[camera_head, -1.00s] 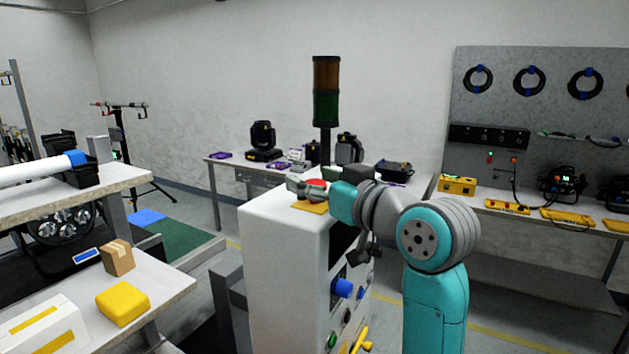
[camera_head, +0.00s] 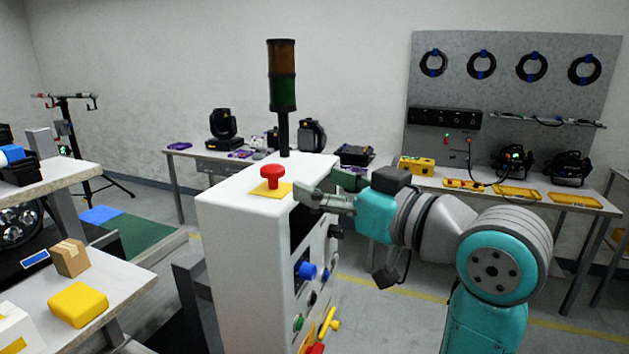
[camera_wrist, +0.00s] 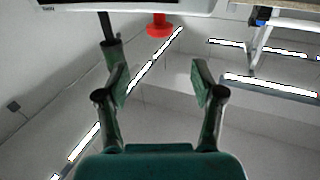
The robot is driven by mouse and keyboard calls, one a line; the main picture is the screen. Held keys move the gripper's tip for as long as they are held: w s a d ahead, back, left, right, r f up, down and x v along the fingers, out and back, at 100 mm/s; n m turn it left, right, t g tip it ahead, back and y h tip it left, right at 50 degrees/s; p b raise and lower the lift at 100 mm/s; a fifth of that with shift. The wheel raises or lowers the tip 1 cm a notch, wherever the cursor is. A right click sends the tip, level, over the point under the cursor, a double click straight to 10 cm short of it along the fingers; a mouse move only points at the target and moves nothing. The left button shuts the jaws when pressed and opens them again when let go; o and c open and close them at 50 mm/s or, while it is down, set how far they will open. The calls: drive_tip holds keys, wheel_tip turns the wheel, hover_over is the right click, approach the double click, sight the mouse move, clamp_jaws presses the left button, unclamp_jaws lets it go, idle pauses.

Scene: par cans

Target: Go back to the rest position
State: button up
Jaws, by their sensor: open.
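My gripper (camera_head: 322,188) is at the right edge of the white cabinet's top in the head view, beside and apart from the red mushroom button. Its two fingers are spread with nothing between them in the wrist view (camera_wrist: 158,82). The red button (camera_head: 272,173) stands on a yellow plate (camera_head: 271,189) on top of the white cabinet (camera_head: 245,235). The button also shows beyond the fingers in the wrist view (camera_wrist: 159,26). My arm is bent, with its elbow to the right of the cabinet.
A stack light (camera_head: 282,85) rises behind the button. The cabinet's front carries a blue knob (camera_head: 305,270) and other controls. A table with a cardboard box (camera_head: 70,258) and a yellow block (camera_head: 78,304) is at left. A workbench with a yellow case (camera_head: 417,165) stands behind my arm.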

drive_tip(key=d+f+m+t+h, duration=0.2)
drive_tip(key=d+f+m, duration=0.1)
drive_tip(key=f, duration=0.7)
drive_tip(key=d+f+m+t+h, duration=0.1)
drive_tip(key=d+f+m+h, duration=0.15)
drive_tip(key=f, duration=0.85)
drive_tip(key=s+d+f+m+t+h, duration=0.1)
drive_tip(key=s+d+f+m+h, duration=0.2)
drive_tip(key=f, duration=0.5)
drive_tip(key=s+d+f+m+h, duration=0.1)
drive_tip(key=s+d+f+m, duration=0.15)
drive_tip(key=s+f, duration=0.4)
drive_tip(key=s+d+f+h, duration=0.2)
drive_tip(key=s+d+f, duration=0.1)
drive_tip(key=s+f, duration=0.35)
drive_tip(key=s+d+f+h, duration=0.25)
drive_tip(key=s+f, duration=0.25)
drive_tip(key=s, duration=0.3)
drive_tip(key=s+d+r+n+g, duration=0.1)
drive_tip(key=s+d, duration=0.1)
drive_tip(key=s, duration=1.6)
drive_tip(key=shift+s+r, duration=0.15)
drive_tip(key=shift+o, duration=0.3)
